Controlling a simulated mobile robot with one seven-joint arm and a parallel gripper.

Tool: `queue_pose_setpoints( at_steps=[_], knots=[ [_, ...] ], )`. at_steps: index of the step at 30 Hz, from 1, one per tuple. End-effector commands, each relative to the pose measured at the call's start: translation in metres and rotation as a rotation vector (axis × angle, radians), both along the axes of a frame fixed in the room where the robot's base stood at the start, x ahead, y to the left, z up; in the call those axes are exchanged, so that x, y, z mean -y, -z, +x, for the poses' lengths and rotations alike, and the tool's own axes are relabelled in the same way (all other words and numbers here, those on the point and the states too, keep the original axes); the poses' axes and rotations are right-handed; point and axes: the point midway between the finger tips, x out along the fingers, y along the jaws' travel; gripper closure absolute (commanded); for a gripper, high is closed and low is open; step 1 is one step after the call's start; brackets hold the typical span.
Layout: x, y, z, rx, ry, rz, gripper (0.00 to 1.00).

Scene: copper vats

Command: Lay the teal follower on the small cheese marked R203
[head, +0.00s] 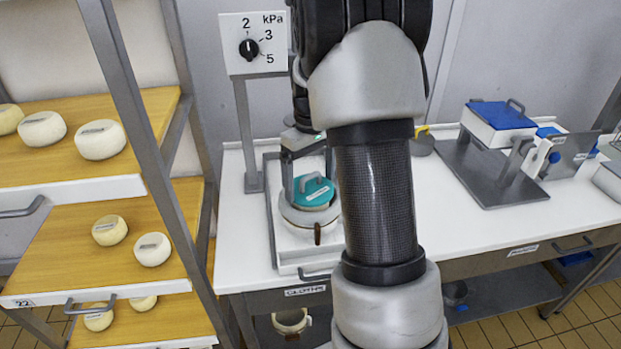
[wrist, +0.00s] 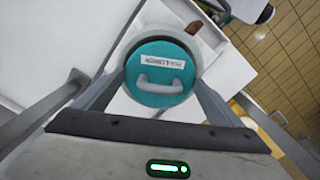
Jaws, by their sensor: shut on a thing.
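The teal follower (head: 313,191) is a round disc with an arched handle and a white label, which I cannot read. My gripper (head: 309,182) has its two fingers on opposite sides of the follower's rim; the handle is free between them. In the wrist view, my gripper (wrist: 160,88) spans the follower (wrist: 158,96). A pale round mould (head: 303,219) with a brown handle is directly below; I cannot tell whether they touch. Its inside is hidden by the follower. Several small labelled cheeses, one of them here (head: 101,140), lie on the left rack; their marks are too small to read.
The mould stands in a white tray (head: 285,255) on the white worktop (head: 235,240). A kPa dial (head: 250,48) on a post stands behind. A metal plate (head: 480,180) with a blue-topped block (head: 500,115) is at right. The rack's metal post (head: 130,110) stands left of the bench.

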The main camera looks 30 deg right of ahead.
Motion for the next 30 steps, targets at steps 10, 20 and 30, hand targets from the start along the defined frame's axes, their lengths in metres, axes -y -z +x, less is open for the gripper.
queue_pose_setpoints(
  at_steps=[10,20,30],
  knots=[
    [0.0000,0.0053,0.0000,0.000,0.000,0.000,0.35],
    [0.0001,0.0087,0.0001,0.000,0.000,0.000,0.35],
    [0.0001,0.0087,0.0001,0.000,0.000,0.000,0.00]
  ],
)
